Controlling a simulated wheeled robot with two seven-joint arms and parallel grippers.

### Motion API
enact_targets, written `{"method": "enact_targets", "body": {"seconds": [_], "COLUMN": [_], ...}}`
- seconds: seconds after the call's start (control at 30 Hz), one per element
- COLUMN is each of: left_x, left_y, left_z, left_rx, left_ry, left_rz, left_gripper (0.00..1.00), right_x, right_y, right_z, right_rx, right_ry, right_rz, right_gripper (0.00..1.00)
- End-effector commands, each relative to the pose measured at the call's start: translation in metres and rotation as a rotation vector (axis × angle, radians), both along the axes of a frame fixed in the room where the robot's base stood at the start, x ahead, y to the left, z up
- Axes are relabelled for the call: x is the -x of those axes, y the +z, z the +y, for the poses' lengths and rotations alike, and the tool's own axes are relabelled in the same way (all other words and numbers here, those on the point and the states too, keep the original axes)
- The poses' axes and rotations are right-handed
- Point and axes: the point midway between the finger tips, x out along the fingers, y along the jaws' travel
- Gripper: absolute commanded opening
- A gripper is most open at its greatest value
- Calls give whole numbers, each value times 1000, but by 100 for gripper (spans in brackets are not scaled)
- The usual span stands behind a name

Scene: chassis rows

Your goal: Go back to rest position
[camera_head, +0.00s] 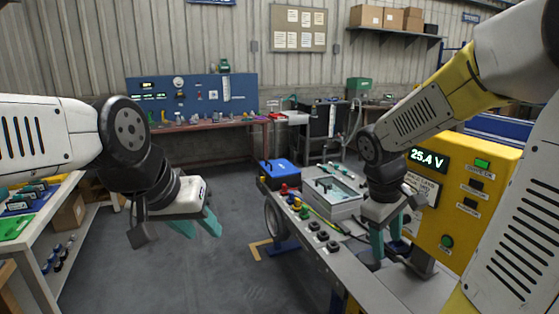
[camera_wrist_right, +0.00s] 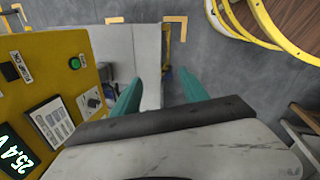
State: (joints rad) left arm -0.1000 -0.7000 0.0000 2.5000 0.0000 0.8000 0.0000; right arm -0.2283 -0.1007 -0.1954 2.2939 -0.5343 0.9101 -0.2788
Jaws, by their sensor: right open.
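My left gripper (camera_head: 199,232) hangs over the open floor left of centre in the head view. Its two teal fingers are spread apart with nothing visible between them. My right gripper (camera_head: 386,250) points down over the right part of the grey chassis bench (camera_head: 341,262), close to the yellow panel box. In the right wrist view the right gripper (camera_wrist_right: 162,80) shows two teal fingers apart, with no object between them. A pale bench surface and the floor show beyond its fingertips.
The yellow panel box (camera_head: 475,205) with a 25.4 V display stands right beside my right gripper. A grey case (camera_head: 331,193) and a blue box (camera_head: 278,172) sit on the bench. A shelf rack (camera_head: 45,262) stands at left. The central floor is free.

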Motion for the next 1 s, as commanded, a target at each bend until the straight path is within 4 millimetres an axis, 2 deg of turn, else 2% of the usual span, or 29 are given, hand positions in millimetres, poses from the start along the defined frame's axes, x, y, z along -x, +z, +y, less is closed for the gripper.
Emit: {"method": "enact_targets", "body": {"seconds": [0.03, 0.2, 0.43, 0.6, 1.0], "left_x": [0, 0, 0, 0, 0], "left_y": [0, 0, 0, 0, 0], "left_z": [0, 0, 0, 0, 0], "left_rx": [0, 0, 0, 0, 0], "left_ry": [0, 0, 0, 0, 0], "left_rz": [0, 0, 0, 0, 0], "left_gripper": [36, 36, 36, 36, 36], "right_x": [11, 43, 75, 84, 84], "right_y": [14, 50, 84, 92, 93], "right_z": [11, 50, 87, 97, 98], "right_rx": [-70, -302, -531, -595, -600], "right_ry": [-60, -255, -431, -477, -480], "right_rz": [-64, -236, -388, -423, -425], "right_gripper": [52, 52, 52, 52, 52]}}
